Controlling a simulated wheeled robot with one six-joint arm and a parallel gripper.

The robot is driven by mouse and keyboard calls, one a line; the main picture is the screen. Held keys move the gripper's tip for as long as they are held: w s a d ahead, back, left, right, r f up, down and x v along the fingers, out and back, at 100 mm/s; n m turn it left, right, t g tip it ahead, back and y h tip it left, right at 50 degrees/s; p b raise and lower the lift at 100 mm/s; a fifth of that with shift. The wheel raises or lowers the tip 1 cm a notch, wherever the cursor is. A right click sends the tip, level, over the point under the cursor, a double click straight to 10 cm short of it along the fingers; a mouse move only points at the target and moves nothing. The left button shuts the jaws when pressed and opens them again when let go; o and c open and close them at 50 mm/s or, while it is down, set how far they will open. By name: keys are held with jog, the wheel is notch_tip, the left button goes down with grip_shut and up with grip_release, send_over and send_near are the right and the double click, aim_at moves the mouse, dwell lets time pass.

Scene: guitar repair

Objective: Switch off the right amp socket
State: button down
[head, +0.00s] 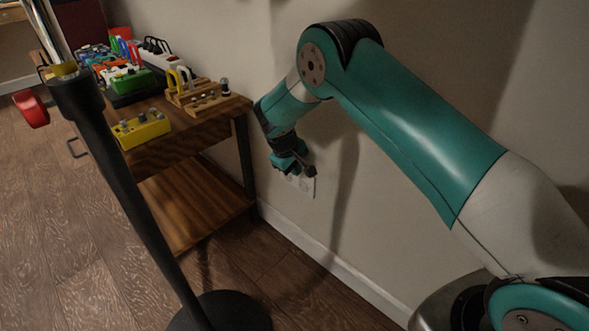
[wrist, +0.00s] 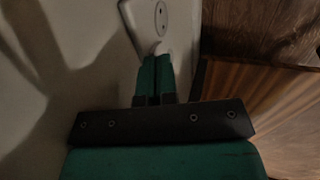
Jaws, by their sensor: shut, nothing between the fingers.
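A white wall socket plate (head: 308,185) is on the wall, low, just right of the wooden table. My gripper (head: 296,172) is at the plate and hides part of it in the head view. In the wrist view the plate (wrist: 138,16) shows with a round outlet (wrist: 161,17) beyond my gripper (wrist: 155,56). The green fingers are shut together with nothing between them, and their tips are at the plate's near part. I cannot tell whether they touch it. The switch and its position are not clear.
A wooden table (head: 185,142) with a lower shelf stands left of the socket, carrying effect pedals, including a yellow one (head: 141,130), and wooden holders (head: 200,98). A black stand (head: 135,190) with a round base rises in front. The floor below the socket is clear.

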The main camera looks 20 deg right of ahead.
jog(key=s+a+p+v, duration=0.1)
jog(key=p+v, duration=0.4)
jog(key=v, duration=0.6)
jog(key=shift+a, duration=0.4)
jog(key=shift+f, duration=0.1)
